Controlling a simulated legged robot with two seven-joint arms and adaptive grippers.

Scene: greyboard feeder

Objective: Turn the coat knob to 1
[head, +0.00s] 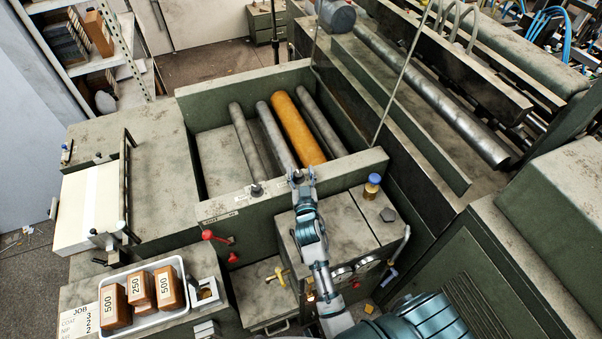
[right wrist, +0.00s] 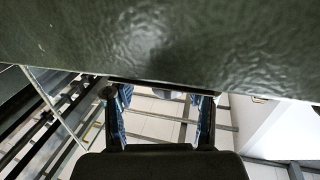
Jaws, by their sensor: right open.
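My right gripper (head: 301,174) reaches up from the bottom of the head view to the top edge of the front wall (head: 345,172) of the roller bay. Its fingers are apart. A dark knob (head: 257,190) with a small pale label stands on the same wall, left of the gripper; I cannot tell its setting, or whether it is the coat knob. The gripper hides part of the wall. My left gripper is not in view.
Grey rollers and an orange roller (head: 297,127) lie behind the wall. A white tray (head: 149,322) holds brown weights beside a job card (head: 80,325).

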